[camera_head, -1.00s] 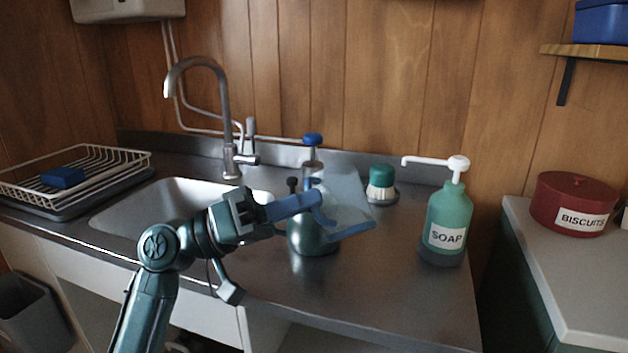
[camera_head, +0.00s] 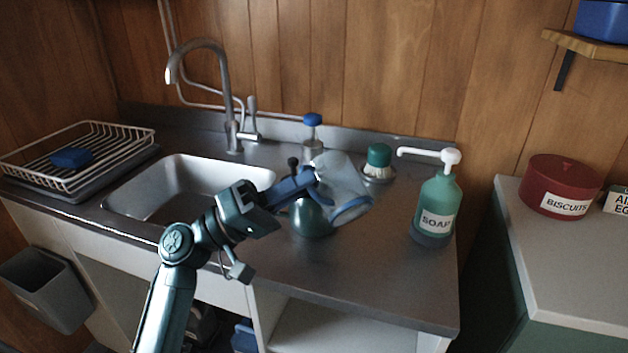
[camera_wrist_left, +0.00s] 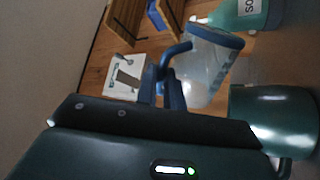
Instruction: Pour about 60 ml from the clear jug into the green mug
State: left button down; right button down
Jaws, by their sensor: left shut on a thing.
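My left gripper (camera_head: 292,186) is shut on the blue handle of the clear jug (camera_head: 338,175). The jug is held above the sink counter, tipped well over, with its blue rim towards the lower right. It also shows in the left wrist view (camera_wrist_left: 208,68). In the left wrist view the mug (camera_wrist_left: 272,118) is close beside the jug. I cannot make out a stream or the liquid level. My right gripper is not in view.
A soap bottle (camera_head: 435,208) stands to the right, a green-topped brush (camera_head: 378,158) and blue-capped bottle (camera_head: 312,132) behind. The sink (camera_head: 185,185) with its tap (camera_head: 228,105) and a dish rack (camera_head: 110,170) are left. The front right counter is clear.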

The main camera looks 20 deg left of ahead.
pick_arm(q)
jog(key=shift+r+n+t+p, duration=0.3)
jog(key=shift+r+p, duration=0.05)
jog(key=shift+p, duration=0.1)
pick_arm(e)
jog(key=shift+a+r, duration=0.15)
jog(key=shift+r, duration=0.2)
pick_arm(q)
jog(key=shift+w+a+n+p, duration=0.15)
jog(key=shift+n+p, duration=0.25)
jog(key=shift+p, duration=0.15)
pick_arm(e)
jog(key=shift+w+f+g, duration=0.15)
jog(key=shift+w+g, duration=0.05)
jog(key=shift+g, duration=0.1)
pick_arm(q)
jog(key=shift+w+a, duration=0.1)
jog(key=shift+w+a+r+t, duration=0.1)
jog(key=shift+w+a+t, duration=0.1)
jog(key=shift+t, duration=0.2)
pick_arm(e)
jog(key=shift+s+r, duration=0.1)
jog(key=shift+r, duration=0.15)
pick_arm(q)
jog(key=shift+p, duration=0.35)
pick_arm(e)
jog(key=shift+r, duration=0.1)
